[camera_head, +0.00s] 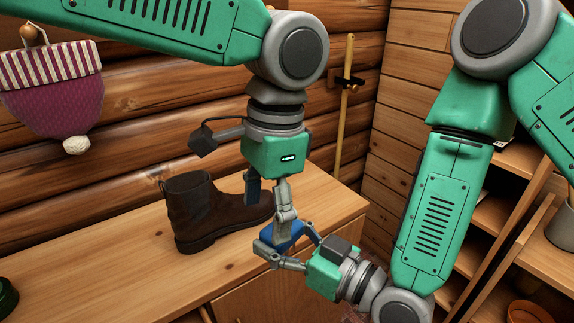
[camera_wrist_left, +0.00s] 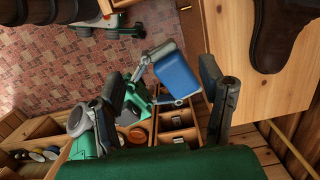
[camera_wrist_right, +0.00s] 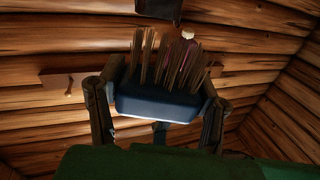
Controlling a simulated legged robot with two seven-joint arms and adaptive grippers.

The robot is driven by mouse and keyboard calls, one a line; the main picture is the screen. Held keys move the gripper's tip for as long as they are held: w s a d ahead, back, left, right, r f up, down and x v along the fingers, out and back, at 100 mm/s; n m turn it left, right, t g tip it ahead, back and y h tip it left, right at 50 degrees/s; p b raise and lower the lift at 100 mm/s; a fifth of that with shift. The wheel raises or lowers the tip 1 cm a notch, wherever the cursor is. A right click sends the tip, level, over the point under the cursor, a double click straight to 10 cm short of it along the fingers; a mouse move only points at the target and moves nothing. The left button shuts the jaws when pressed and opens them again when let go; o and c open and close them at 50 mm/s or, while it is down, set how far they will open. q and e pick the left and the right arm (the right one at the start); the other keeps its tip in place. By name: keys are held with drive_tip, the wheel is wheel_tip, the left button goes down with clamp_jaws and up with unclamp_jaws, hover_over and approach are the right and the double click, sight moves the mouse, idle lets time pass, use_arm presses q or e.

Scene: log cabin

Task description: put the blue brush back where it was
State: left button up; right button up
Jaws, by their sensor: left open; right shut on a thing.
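The blue brush (camera_head: 283,236) is held off the bench by my right gripper (camera_head: 288,246), whose fingers are shut on its two sides. In the right wrist view the blue brush (camera_wrist_right: 158,103) has its brown bristles pointing up, between the fingers of my right gripper (camera_wrist_right: 161,82). My left gripper (camera_head: 268,200) is open just above the brush, pointing down. In the left wrist view the blue brush (camera_wrist_left: 177,75) lies in line with the gap between the open fingers of my left gripper (camera_wrist_left: 162,78). I cannot tell whether they touch it.
A dark brown boot (camera_head: 196,208) stands on the wooden bench (camera_head: 120,262), close to the left of both grippers. A purple knitted hat (camera_head: 52,85) hangs on the log wall. A pole (camera_head: 346,110) leans behind the bench. Wooden shelves (camera_head: 510,215) stand at right.

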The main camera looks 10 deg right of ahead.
drive_tip(key=shift+d, duration=0.1)
use_arm(q)
drive_tip(key=w+d+r+n+h, duration=0.1)
drive_tip(key=w+d+r+n, duration=0.2)
drive_tip(key=d+r+n, duration=0.1)
use_arm(e)
drive_tip(key=shift+w, duration=0.1)
use_arm(q)
drive_tip(key=shift+t, duration=0.4)
drive_tip(key=f, duration=1.1)
drive_tip(key=shift+a+f, duration=0.1)
drive_tip(key=shift+a, duration=0.2)
drive_tip(key=c, duration=1.2)
drive_tip(key=shift+c, duration=0.8)
use_arm(e)
drive_tip(key=o, duration=1.6)
drive_tip(key=shift+o, duration=0.2)
drive_tip(key=shift+f, duration=0.15)
